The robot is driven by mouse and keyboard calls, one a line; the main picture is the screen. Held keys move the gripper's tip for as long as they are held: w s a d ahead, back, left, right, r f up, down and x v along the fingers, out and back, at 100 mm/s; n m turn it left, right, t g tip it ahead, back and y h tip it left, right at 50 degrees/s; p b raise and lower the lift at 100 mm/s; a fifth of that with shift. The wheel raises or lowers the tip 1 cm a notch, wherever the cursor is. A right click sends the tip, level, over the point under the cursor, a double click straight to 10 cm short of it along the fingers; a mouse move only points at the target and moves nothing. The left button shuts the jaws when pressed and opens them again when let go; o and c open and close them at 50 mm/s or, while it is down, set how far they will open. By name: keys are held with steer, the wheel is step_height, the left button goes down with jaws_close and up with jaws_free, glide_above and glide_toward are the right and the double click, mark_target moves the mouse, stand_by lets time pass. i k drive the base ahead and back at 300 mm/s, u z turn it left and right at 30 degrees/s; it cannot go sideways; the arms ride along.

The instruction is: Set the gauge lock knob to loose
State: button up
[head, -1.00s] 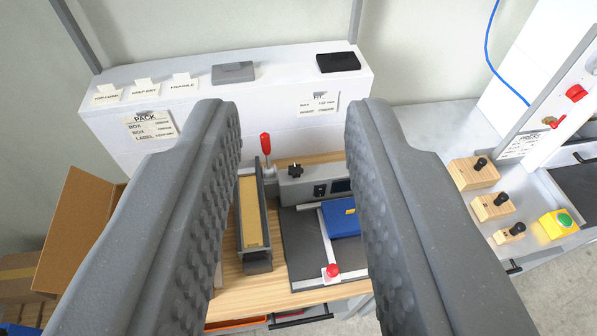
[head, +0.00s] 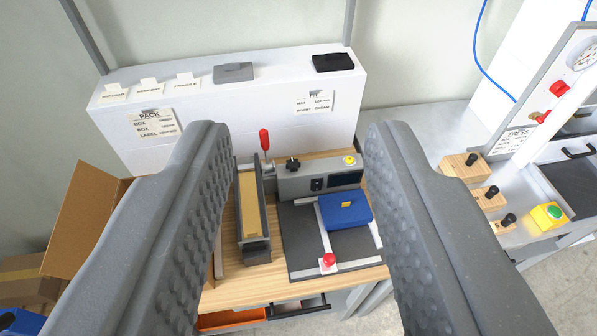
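My gripper (head: 298,140) is open and empty, its two grey ribbed fingers wide apart on either side of the bench fixture. Between them a red round knob (head: 329,260) sits on a white foot at the front end of a white bar, on a dark grey plate (head: 305,240). A black knob (head: 293,163) stands on top of a grey control box (head: 310,179) behind the plate. No label shows which one is the gauge lock knob, and no loose or tight setting is readable. The fingers touch neither knob.
A blue block (head: 345,214) lies on the plate by white bars. A grey channel (head: 253,250) with a tan strip and a red-handled lever (head: 264,142) stand left. Wooden blocks with black knobs (head: 463,167) and a green button (head: 553,212) are right. An open carton (head: 85,225) is left.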

mark_target(292, 164)
steer(key=k, duration=1.1)
steer(key=u, duration=0.3)
steer(key=i, duration=2.1)
steer(key=z, duration=0.55)
